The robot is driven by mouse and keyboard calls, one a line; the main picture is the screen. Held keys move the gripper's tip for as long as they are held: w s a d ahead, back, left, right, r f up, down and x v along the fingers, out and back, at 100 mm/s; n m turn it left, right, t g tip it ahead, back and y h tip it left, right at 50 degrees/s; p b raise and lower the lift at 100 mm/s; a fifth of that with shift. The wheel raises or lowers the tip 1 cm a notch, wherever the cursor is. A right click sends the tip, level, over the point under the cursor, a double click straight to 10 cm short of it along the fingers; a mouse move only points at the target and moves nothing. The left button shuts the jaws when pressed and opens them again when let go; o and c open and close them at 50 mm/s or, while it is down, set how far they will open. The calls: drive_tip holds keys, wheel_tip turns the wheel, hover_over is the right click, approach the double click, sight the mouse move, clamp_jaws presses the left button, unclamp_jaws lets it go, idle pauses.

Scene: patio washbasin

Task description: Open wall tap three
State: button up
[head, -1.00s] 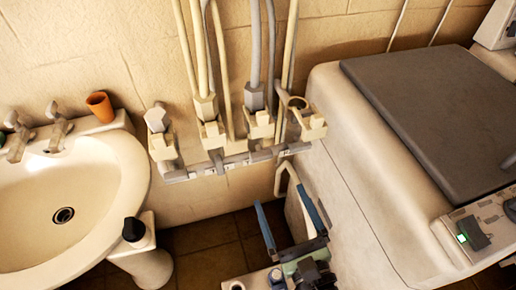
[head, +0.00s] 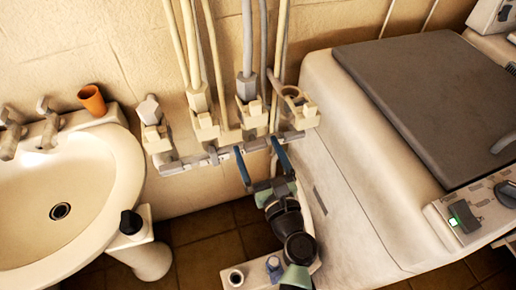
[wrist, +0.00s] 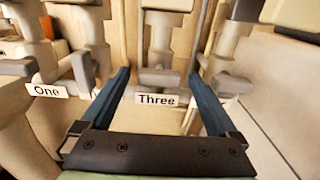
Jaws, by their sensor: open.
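Wall tap three (wrist: 160,78), with a grey lever above a white "Three" label (wrist: 157,99), is near the middle of the wrist view. My gripper (wrist: 158,74) is open, its two blue fingers on either side of the label and lever in that view. No contact shows, and the remaining depth is hard to judge. In the head view my gripper (head: 255,143) is in front of the lower part of the tap row, below what looks like the third tap (head: 250,116) from the left. Labels are too small to read there.
A "One" label (wrist: 47,90) and another lever (wrist: 85,70) are left of tap three; a further lever (wrist: 232,82) is close on the right. Hoses (head: 247,45) rise above the taps. A washbasin (head: 95,165) stands left, a cream appliance (head: 340,150) right.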

drive_tip(key=shift+w, duration=0.1)
drive_tip(key=c, duration=1.4)
drive_tip(key=n+b, duration=0.2)
drive_tip(key=n, duration=0.2)
drive_tip(key=shift+a+f, duration=0.1)
drive_tip(key=shift+f, duration=0.05)
drive_tip(key=n+b, duration=0.2)
drive_tip(key=n, duration=0.2)
drive_tip(key=shift+b, duration=0.35)
drive_tip(key=n+b, duration=0.3)
drive_tip(key=n, duration=0.2)
drive_tip(key=shift+f+n, duration=0.15)
drive_tip(key=shift+n, duration=0.25)
drive_tip(key=shift+n+b, duration=1.4)
drive_tip(key=shift+n, duration=0.6)
